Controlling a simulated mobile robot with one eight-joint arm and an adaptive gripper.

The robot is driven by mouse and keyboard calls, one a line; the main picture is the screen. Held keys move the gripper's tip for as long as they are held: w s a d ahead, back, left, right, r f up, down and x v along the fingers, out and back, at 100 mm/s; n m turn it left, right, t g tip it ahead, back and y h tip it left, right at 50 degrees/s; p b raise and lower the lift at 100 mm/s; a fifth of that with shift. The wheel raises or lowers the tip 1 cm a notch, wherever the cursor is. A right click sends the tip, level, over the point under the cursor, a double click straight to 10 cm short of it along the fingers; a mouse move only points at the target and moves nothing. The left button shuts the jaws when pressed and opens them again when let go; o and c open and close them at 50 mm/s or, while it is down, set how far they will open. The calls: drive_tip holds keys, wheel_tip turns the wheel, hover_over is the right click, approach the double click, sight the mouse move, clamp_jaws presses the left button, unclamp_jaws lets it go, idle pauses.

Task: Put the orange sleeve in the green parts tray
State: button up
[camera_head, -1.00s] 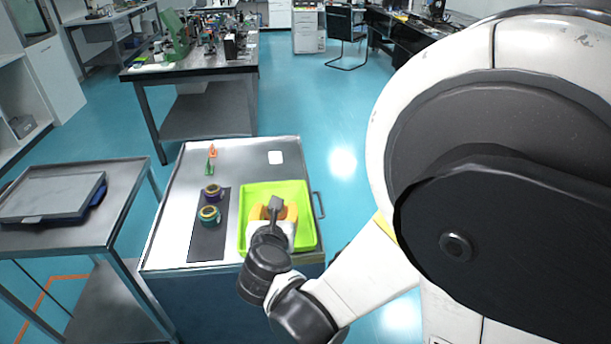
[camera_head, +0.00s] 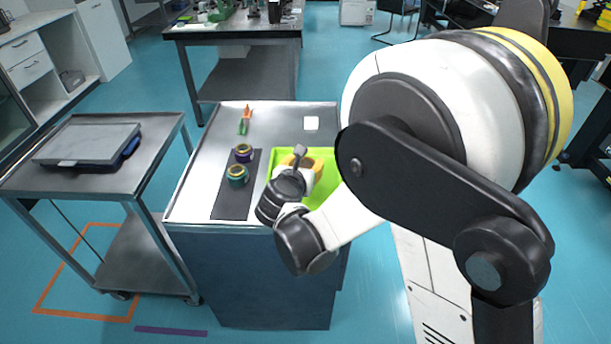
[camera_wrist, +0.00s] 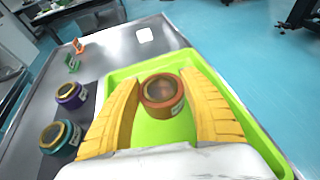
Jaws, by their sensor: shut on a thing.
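The orange sleeve (camera_wrist: 162,92) is a short ring between my yellow fingers in the wrist view. My gripper (camera_wrist: 160,82) is shut on it, inside the outline of the green parts tray (camera_wrist: 258,138). I cannot tell whether the sleeve touches the tray floor. In the head view my gripper (camera_head: 302,162) is over the tray (camera_head: 333,200), and my wrist hides the sleeve and much of the tray.
A purple sleeve (camera_head: 243,153) and a teal sleeve (camera_head: 237,175) stand on a dark mat (camera_head: 228,206) left of the tray. A cart with a flat device (camera_head: 88,145) stands at left.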

wheel_tip(320, 180, down, 4)
drive_tip(key=shift+f+b, duration=0.1)
drive_tip(key=shift+b, duration=1.05)
drive_tip(key=shift+r, duration=0.2)
drive_tip(key=o, duration=1.3)
drive_tip(key=shift+f, duration=0.15)
